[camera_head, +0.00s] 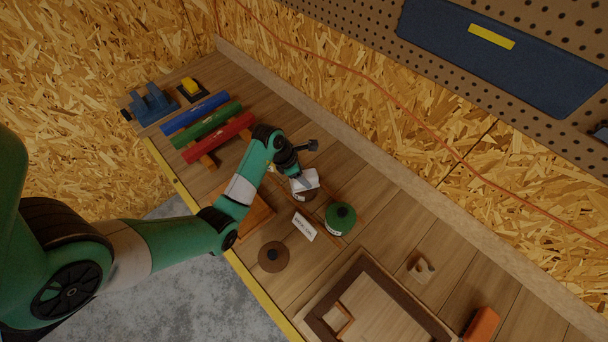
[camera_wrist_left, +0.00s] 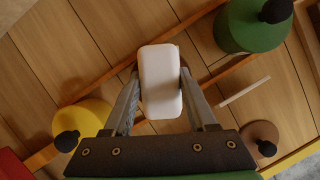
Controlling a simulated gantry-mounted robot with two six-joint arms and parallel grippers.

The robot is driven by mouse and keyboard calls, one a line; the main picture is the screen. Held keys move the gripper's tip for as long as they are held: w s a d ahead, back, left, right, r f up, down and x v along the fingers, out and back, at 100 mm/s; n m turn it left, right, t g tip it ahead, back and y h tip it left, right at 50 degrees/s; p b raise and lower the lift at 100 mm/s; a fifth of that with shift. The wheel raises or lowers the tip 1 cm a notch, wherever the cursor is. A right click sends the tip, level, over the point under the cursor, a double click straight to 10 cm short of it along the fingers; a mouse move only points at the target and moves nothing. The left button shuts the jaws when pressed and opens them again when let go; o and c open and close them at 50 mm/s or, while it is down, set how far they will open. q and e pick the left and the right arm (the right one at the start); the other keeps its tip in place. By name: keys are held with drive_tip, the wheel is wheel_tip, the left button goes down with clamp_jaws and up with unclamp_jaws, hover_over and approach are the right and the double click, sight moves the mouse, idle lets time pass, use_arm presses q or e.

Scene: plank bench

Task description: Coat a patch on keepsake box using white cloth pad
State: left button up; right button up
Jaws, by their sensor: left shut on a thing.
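My left gripper (camera_head: 300,182) is shut on the white cloth pad (camera_head: 309,179). In the left wrist view the pad (camera_wrist_left: 160,80) is a rounded white block squeezed between the two grey fingers (camera_wrist_left: 160,95). The pad is over or just above a dark brown round container (camera_head: 303,196), mostly hidden; I cannot tell whether they touch. A wooden box-like piece (camera_head: 388,277) with a dark brown border and pale inside lies at the lower right, seemingly the keepsake box. My right gripper is not in view.
A green lidded jar (camera_head: 340,218), a white label card (camera_head: 304,226) and a brown disc (camera_head: 274,257) stand close by. A yellow can (camera_wrist_left: 85,125) shows in the wrist view. Blue, green and red bars (camera_head: 218,137) lie at left; an orange block (camera_head: 482,325) is at right.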

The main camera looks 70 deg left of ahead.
sight(304, 175)
use_arm(q)
drive_tip(key=shift+r+p, duration=3.3)
drive_tip(key=shift+r, duration=0.2)
drive_tip(key=shift+f, duration=0.1)
